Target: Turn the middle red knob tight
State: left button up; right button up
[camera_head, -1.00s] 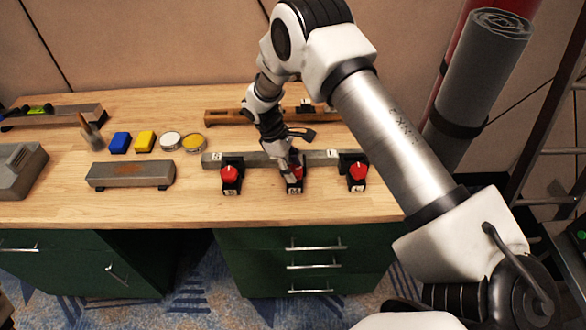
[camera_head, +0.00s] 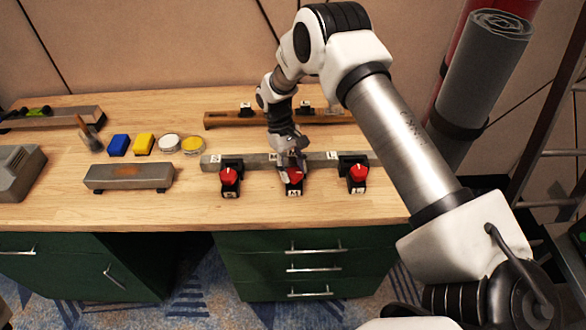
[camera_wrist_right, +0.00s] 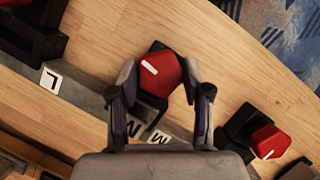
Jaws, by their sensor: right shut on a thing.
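The middle red knob (camera_head: 295,175) sits on a dark base marked M, at the front of a grey metal bar (camera_head: 262,160). My right gripper (camera_head: 292,165) comes down on it from above. In the right wrist view the red knob (camera_wrist_right: 160,73), with a white line on its top, sits between the two fingers of my right gripper (camera_wrist_right: 160,82). The fingers are shut on its sides. The fingers hide part of the knob in the head view. My left gripper is not in view.
Similar red knobs stand left (camera_head: 229,175) and right (camera_head: 357,173) of the middle one. A wooden rail (camera_head: 235,118) lies behind the bar. The desk's front strip is clear.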

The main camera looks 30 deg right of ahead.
jog(key=shift+f, duration=0.1)
jog(key=o, duration=1.1)
jog(key=shift+o, duration=0.2)
jog(key=v, duration=1.2)
jog(key=shift+f, duration=0.1)
